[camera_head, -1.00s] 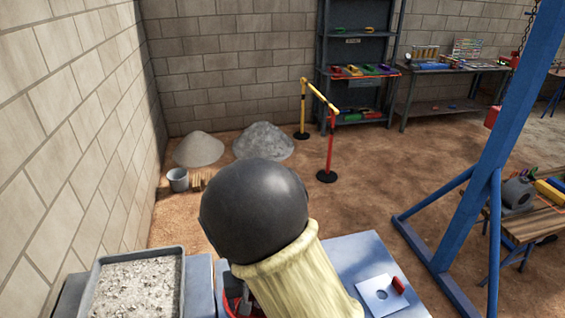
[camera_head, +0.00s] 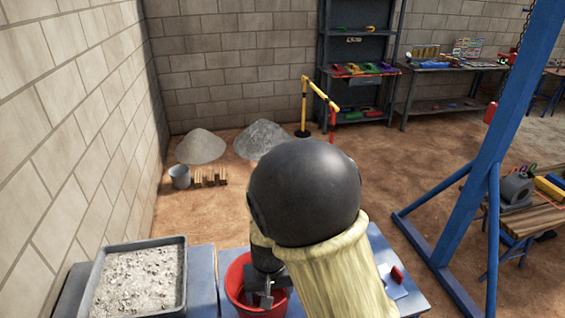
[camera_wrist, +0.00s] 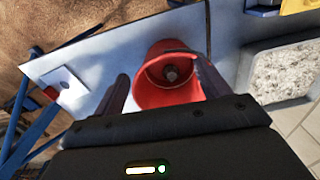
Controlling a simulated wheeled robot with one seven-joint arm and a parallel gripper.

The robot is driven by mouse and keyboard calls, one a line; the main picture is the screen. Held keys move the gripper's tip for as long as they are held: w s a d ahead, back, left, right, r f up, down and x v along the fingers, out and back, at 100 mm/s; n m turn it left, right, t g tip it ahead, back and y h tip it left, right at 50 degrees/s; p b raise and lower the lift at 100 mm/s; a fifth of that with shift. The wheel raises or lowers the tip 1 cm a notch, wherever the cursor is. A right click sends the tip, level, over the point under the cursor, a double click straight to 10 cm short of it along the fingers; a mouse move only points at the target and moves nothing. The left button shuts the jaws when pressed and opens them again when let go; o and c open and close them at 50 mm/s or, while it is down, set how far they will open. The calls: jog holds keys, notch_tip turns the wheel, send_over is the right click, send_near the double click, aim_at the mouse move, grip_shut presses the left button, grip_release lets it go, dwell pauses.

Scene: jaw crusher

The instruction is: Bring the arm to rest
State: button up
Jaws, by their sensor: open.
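My arm rises at the front centre of the head view, its dark rounded joint and pale sleeve covering part of the blue table. My gripper (camera_wrist: 161,72) is open, with its two dark fingers apart and nothing held between them. In the head view, my gripper (camera_head: 266,291) hangs over or at the red bucket (camera_head: 238,298), partly hidden by my arm. In the wrist view, the red bucket (camera_wrist: 160,97) lies beyond and between the fingers. A dark round thing (camera_wrist: 171,73) shows inside it. I cannot tell whether the fingers touch the bucket.
A tray of grey gravel (camera_head: 140,280) stands left of the bucket. A white plate (camera_wrist: 63,86) with a red item lies on the blue table (camera_wrist: 100,60). A blue frame (camera_head: 480,165) stands at right.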

jog(key=s+d+m+t+b, duration=0.1)
jog(key=d+b, duration=0.3)
jog(key=d, duration=0.5)
jog(key=s+d+m+t+b, duration=0.1)
jog(key=s+d+b, duration=0.3)
jog(key=d, duration=0.5)
jog(key=shift+d, duration=0.3)
dwell(1.1)
